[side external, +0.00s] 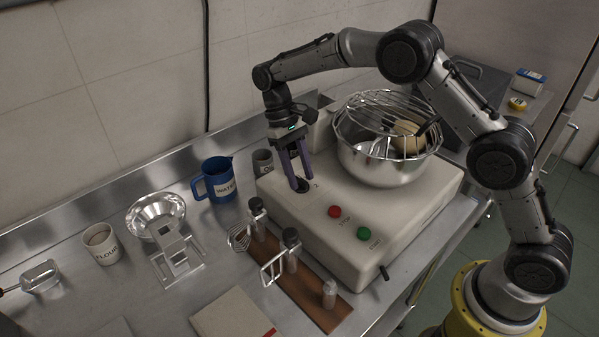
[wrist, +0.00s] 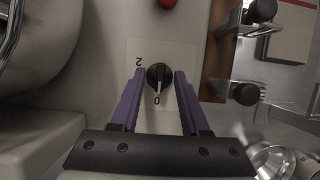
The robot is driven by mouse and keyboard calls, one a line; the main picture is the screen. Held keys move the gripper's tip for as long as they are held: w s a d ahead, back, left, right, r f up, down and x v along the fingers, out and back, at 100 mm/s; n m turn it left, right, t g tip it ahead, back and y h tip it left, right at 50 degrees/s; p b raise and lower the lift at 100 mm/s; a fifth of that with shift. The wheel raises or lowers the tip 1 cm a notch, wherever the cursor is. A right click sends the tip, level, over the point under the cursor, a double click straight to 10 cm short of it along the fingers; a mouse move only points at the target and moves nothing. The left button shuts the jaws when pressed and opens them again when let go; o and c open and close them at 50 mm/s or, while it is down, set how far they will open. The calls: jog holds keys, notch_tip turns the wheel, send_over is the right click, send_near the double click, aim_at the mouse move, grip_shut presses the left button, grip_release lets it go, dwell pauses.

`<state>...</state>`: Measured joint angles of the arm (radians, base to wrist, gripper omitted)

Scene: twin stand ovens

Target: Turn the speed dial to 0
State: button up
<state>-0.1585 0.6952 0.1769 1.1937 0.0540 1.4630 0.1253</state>
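The speed dial (wrist: 159,75) is a small round black knob on a pale plate on the mixer's top. In the wrist view its light pointer line points down towards the printed "0"; a "2" is printed at its upper left. My gripper (wrist: 160,76) has its two purple fingers on either side of the dial, open, with a narrow gap to the knob on each side. In the side view my gripper (side external: 298,189) points down at the dial, which is partly hidden by the fingers.
The cream mixer body (side external: 310,235) carries a red button (side external: 335,211), a green button (side external: 364,233) and a steel bowl (side external: 385,165) under a wire guard. A blue water jug (side external: 216,182) stands to the left. A brown board (side external: 300,280) with mixing tools lies in front.

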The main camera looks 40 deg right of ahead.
jog(key=v, duration=1.2)
dwell(0.3)
